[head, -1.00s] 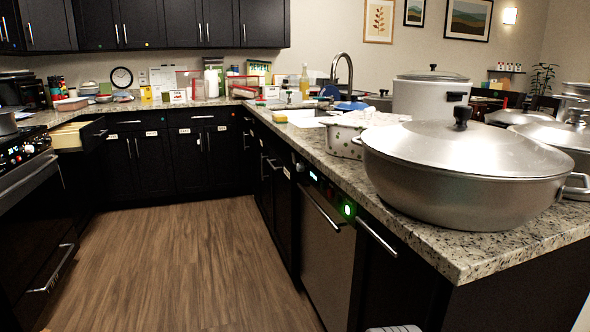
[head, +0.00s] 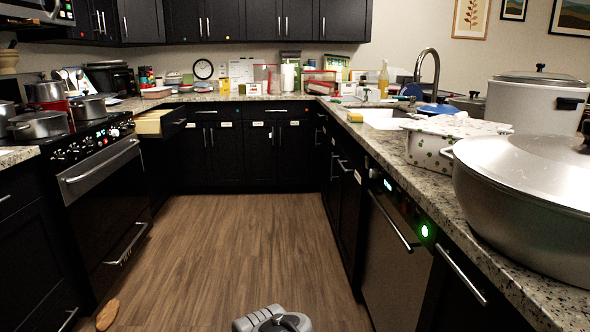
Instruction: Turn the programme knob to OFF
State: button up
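The dishwasher (head: 393,262) is built in under the right-hand counter, its steel door shut. Its dark control strip slants along the top edge, with a small lit display (head: 388,186) and a round control glowing green (head: 424,231) at the near end. The green control looks like the programme knob, but its markings and pointer are too small to read. A grey rounded part of my own arm shows at the bottom edge, well left of the dishwasher. My gripper's fingers are not in view.
Wooden floor (head: 240,240) lies open between the cabinets. A brown object (head: 107,314) lies on it at lower left. The stove (head: 100,190) stands left, beside an open drawer (head: 155,122). A large lidded pot (head: 520,205) sits on the granite counter above the dishwasher.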

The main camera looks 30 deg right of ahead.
aim_at(374, 172)
jog(key=u, duration=0.45)
jog(key=i, duration=1.8)
jog(key=z, duration=0.6)
